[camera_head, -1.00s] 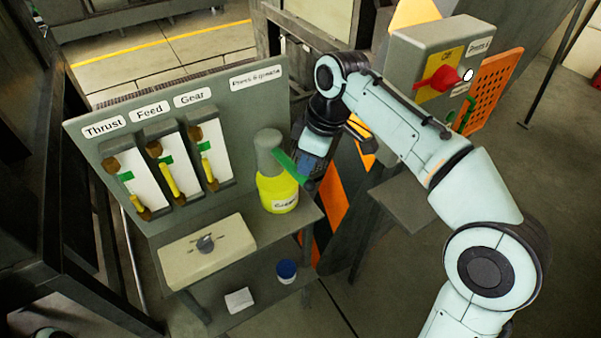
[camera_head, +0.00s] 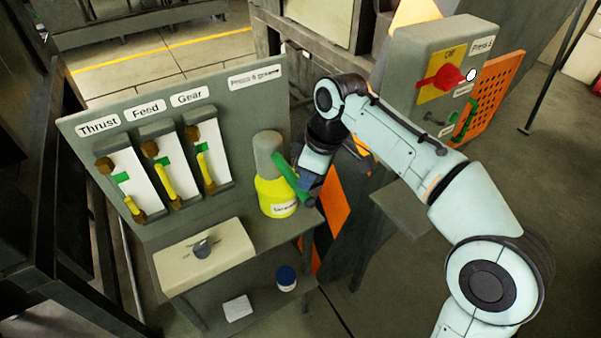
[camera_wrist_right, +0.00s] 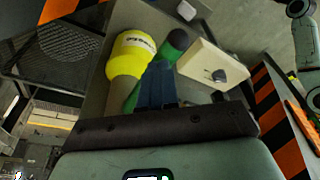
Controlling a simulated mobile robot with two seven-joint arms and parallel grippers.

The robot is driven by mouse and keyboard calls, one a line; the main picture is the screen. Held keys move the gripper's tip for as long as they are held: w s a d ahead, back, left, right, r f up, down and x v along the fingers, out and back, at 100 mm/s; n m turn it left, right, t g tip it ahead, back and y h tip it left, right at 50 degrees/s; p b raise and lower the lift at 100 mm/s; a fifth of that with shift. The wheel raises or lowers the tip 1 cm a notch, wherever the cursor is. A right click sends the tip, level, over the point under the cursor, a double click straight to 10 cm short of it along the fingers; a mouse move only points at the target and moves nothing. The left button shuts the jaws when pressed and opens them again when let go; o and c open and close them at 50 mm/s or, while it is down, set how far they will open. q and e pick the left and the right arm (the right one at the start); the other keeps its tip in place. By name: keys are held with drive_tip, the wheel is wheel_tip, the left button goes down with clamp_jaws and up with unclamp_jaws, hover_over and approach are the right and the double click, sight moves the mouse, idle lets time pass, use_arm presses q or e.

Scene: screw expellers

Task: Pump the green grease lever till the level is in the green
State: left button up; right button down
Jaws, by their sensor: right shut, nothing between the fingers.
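The green lever (camera_head: 290,178) slopes down to the right from the grey head of the yellow grease pump (camera_head: 277,196). My right gripper (camera_head: 308,184) is at the lever's outer part, its tips partly hidden. Three gauges stand on the panel: Thrust (camera_head: 129,182), Feed (camera_head: 165,172) and Gear (camera_head: 206,160). Thrust's yellow column is well below its green band; those of Feed and Gear reach close to theirs. My left gripper is out of view.
A beige box with a grey knob (camera_head: 203,247) sits left of the pump on the grey bench. A blue-lidded jar (camera_head: 286,278) and a white block (camera_head: 237,308) are on the shelf below. A grey box with a red switch (camera_head: 446,77) stands at right.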

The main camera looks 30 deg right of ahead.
drive_tip(key=shift+s+d+r, duration=0.25)
drive_tip(key=shift+s+d, duration=0.3)
drive_tip(key=shift+s+d+r, duration=0.25)
drive_tip(key=shift+s+d, duration=0.25)
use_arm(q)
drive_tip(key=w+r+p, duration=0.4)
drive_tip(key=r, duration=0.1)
use_arm(e)
drive_tip(key=v, duration=1.3)
drive_tip(key=shift+r, duration=0.2)
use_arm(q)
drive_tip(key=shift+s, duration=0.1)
use_arm(e)
drive_tip(key=shift+s+d, duration=0.1)
drive_tip(key=shift+d, duration=0.05)
